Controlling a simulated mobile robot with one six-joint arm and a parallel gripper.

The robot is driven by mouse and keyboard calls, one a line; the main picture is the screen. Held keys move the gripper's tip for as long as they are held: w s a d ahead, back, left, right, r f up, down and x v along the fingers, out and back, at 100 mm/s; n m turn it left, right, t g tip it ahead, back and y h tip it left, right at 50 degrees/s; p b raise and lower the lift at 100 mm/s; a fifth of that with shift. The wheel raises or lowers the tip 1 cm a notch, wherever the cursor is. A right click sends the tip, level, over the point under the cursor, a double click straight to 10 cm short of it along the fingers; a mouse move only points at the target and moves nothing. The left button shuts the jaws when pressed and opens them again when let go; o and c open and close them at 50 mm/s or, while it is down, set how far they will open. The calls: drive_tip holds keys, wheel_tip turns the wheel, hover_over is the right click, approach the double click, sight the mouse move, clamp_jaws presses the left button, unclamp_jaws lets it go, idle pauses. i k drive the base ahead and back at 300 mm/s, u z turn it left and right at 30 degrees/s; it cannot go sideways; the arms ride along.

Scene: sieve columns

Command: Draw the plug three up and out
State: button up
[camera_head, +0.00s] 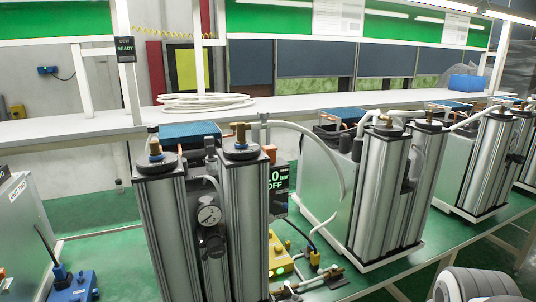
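Pairs of upright silver sieve columns stand in a row on a green bench. The nearest pair has a left column (168,225) and a right column (246,220), each with a black cap.
A round gauge (209,215) sits between the nearest columns. A display (278,182) beside them reads "bar OFF". A blue lever device (74,284) is at lower left. A white hose coil (205,102) lies on the shelf.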

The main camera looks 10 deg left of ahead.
sight(269, 150)
drive_tip(key=u, duration=0.1)
drive_tip(key=i, duration=1)
drive_tip(key=u, duration=0.05)
